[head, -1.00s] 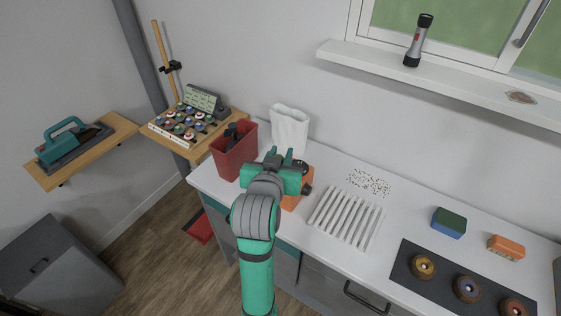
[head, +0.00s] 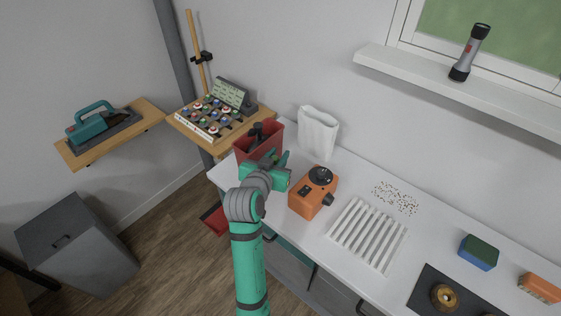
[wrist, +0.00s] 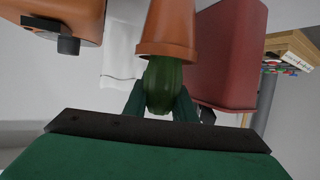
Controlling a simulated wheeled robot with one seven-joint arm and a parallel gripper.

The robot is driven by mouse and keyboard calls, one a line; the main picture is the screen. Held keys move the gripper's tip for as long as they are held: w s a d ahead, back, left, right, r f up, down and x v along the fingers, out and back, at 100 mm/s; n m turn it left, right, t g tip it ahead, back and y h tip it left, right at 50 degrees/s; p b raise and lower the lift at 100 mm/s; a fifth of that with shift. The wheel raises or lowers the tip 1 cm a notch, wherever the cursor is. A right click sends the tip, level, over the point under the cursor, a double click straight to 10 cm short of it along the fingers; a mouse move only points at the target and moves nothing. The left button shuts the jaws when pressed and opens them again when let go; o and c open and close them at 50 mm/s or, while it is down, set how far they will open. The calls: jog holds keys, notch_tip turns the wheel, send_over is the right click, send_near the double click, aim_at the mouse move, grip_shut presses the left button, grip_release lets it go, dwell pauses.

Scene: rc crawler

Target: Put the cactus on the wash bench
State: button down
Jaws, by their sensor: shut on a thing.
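The cactus (wrist: 163,85) is a ribbed green body in a terracotta pot (wrist: 168,30). In the wrist view it sits between the two green fingers of my gripper (wrist: 160,104), which is shut on the green body. The wrist picture looks upside down, with the pot at the top. In the head view my gripper (head: 279,163) is in front of the red bin, and I cannot make out the cactus there. The white-topped bench (head: 345,180) runs along the wall to the right; I cannot tell whether it is the wash bench.
A red bin (head: 245,148), a white bag (head: 318,135), an orange device (head: 312,195) and a white slatted rack (head: 367,235) stand on the bench. A grey cabinet (head: 75,245) stands at left. Wooden shelves and open floor (head: 180,240) lie beyond the bench's left end.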

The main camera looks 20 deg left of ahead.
jog(key=shift+a+f, duration=0.2)
jog(key=shift+f, duration=1.35)
jog(key=shift+f, duration=0.15)
jog(key=c, duration=1.5)
grip_release()
jog(key=shift+o, duration=0.2)
jog(key=shift+s+r, duration=0.1)
jog(key=shift+r, duration=0.1)
jog(key=v, duration=1.1)
jog(key=shift+s+d, duration=0.15)
jog(key=shift+s, duration=0.25)
jog(key=shift+r, duration=0.1)
